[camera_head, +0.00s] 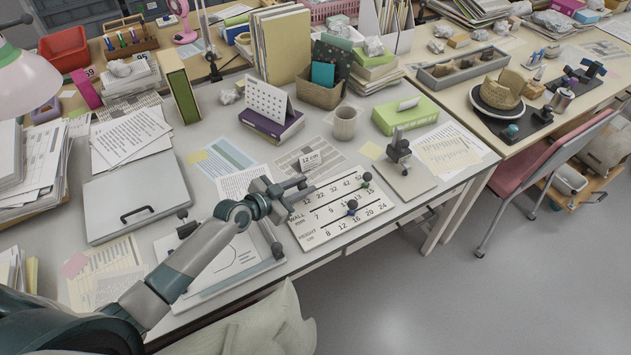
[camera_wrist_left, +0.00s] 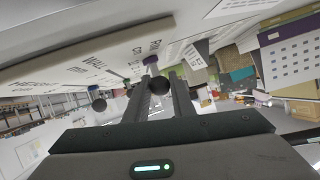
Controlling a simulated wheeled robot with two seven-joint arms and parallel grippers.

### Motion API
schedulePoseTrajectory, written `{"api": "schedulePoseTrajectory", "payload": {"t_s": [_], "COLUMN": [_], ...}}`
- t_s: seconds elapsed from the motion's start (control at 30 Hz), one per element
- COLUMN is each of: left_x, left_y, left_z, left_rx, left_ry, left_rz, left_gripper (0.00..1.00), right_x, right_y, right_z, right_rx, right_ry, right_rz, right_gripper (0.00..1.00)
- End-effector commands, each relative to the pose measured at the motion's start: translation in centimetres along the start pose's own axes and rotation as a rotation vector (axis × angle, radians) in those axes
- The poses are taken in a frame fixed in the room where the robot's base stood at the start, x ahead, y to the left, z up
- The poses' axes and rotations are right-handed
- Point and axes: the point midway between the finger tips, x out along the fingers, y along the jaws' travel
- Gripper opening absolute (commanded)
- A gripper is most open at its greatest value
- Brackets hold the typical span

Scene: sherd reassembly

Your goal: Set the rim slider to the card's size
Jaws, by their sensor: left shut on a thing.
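The white slider board (camera_head: 326,232) lies near the table's front edge, with printed number rows; WALL and HEIGHT are legible. My left gripper (camera_head: 303,187) is over the board's upper left end, by the top row's 12. A blue-based knob (camera_head: 352,207) is on a lower row. The size card (camera_head: 310,160) stands behind the board and reads 12 cm. My right gripper is not in view.
A black clamp stand (camera_head: 399,155) on a pale base stands right of the board. A grey mug (camera_head: 345,123) and a purple book (camera_head: 271,128) are behind. A drawing board (camera_head: 230,262) lies left, partly under my left arm.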

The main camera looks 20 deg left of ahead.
Motion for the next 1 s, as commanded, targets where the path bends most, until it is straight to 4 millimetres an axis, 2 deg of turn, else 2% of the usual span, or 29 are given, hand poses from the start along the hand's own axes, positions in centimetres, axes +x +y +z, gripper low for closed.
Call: {"api": "schedulePoseTrajectory", "payload": {"t_s": [0.33, 0.37, 0.4, 0.43, 0.77, 1.0], "left_x": [-0.4, -0.4, -0.4, -0.4, -0.4, -1.7], "left_y": [-0.1, -0.1, -0.1, -0.1, -0.1, -0.1], "left_z": [0.2, 0.2, 0.2, 0.2, 0.1, 0.3], "left_rx": [0.000, 0.000, 0.000, 0.000, 0.000, 0.000], "left_ry": [-0.002, -0.003, -0.003, -0.002, -0.001, -0.001], "left_rz": [0.001, 0.001, 0.001, 0.001, 0.001, 0.000], "left_gripper": [0.00, 0.27, 0.36, 0.41, 0.41, 0.41], "right_x": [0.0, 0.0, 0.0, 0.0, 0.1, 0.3], "right_y": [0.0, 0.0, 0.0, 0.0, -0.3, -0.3], "right_z": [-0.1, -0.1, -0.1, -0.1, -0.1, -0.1], "right_rx": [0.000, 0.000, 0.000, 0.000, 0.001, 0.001], "right_ry": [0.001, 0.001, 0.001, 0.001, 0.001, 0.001], "right_rz": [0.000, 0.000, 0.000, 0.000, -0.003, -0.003], "right_gripper": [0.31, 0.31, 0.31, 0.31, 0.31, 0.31]}}
